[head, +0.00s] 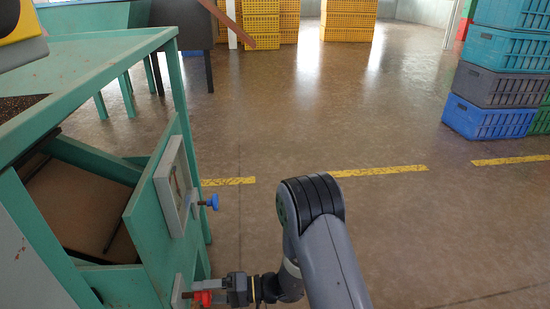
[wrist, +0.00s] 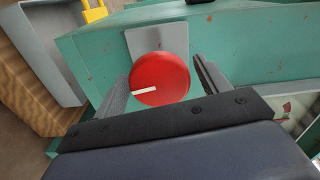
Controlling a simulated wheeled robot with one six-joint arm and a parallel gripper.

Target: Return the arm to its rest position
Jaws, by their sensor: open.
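My gripper (head: 215,290) is low in the head view, beside the green machine (head: 150,215). In the wrist view my gripper (wrist: 163,80) is open, with one finger on each side of a round red knob (wrist: 158,79). The knob has a white mark and sits in front of a grey plate on a green panel. I cannot tell whether the fingers touch it. The red knob also shows in the head view (head: 203,298), partly hidden by the gripper. My arm reaches in from the bottom middle, its elbow raised.
A blue knob (head: 212,202) sticks out of the machine above my gripper. A yellow dashed line (head: 380,171) crosses the open floor. Stacked crates (head: 490,118) stand at the right and yellow crates (head: 348,20) at the back. The floor right of my arm is clear.

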